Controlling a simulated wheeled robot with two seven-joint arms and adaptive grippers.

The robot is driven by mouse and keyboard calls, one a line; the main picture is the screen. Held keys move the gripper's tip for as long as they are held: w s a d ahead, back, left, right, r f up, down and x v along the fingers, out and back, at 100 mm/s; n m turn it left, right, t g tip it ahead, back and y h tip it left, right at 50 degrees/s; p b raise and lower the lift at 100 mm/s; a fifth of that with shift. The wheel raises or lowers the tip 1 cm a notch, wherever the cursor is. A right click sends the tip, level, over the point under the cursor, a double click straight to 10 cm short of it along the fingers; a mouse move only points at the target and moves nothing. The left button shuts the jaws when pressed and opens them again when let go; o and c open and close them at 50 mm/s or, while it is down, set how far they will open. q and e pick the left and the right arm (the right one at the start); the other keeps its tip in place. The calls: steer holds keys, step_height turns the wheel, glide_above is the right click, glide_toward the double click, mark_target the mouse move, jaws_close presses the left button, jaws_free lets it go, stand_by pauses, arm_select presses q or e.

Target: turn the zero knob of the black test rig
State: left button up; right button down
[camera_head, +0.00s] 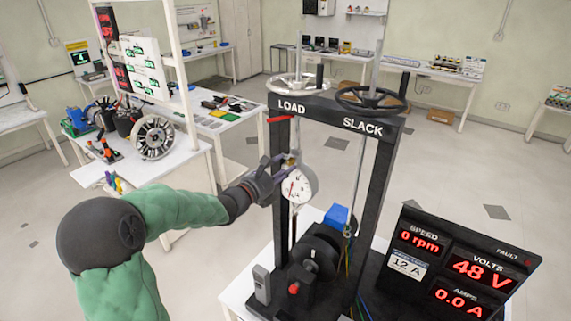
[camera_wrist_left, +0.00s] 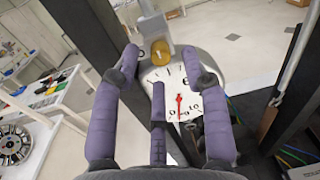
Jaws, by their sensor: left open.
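The black test rig (camera_head: 377,185) stands at centre right, with LOAD and SLACK on its top beam. A round white dial gauge (camera_head: 299,188) with a red needle hangs inside the frame; it also shows in the left wrist view (camera_wrist_left: 172,100). A small brass-yellow knob (camera_wrist_left: 161,52), probably the zero knob, sits at the dial's top edge. My left gripper (camera_head: 280,160) is at the dial's upper left. In the left wrist view its purple fingers (camera_wrist_left: 160,62) are spread, with the knob between and just beyond the tips. Contact cannot be told. My right gripper is not in view.
The frame's dark posts stand close on both sides of the gripper. Two handwheels (camera_head: 371,99) top the rig. A red-lit display panel (camera_head: 455,265) stands at right. A white bench (camera_head: 165,172) with a wheel rim (camera_head: 153,138) is at left.

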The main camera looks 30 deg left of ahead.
mark_target(291, 162)
arm_select(q)
steer(key=shift+w+d, duration=0.15)
steer(key=shift+w, duration=0.9)
jaws_close()
steer(key=m+b, duration=0.4)
steer(key=b, duration=0.4)
steer(key=shift+f+b, duration=0.1)
steer(key=shift+b, duration=0.2)
steer(key=shift+m+b, duration=0.5)
steer(key=shift+m, duration=0.1)
steer(key=shift+r, duration=0.2)
jaws_free()
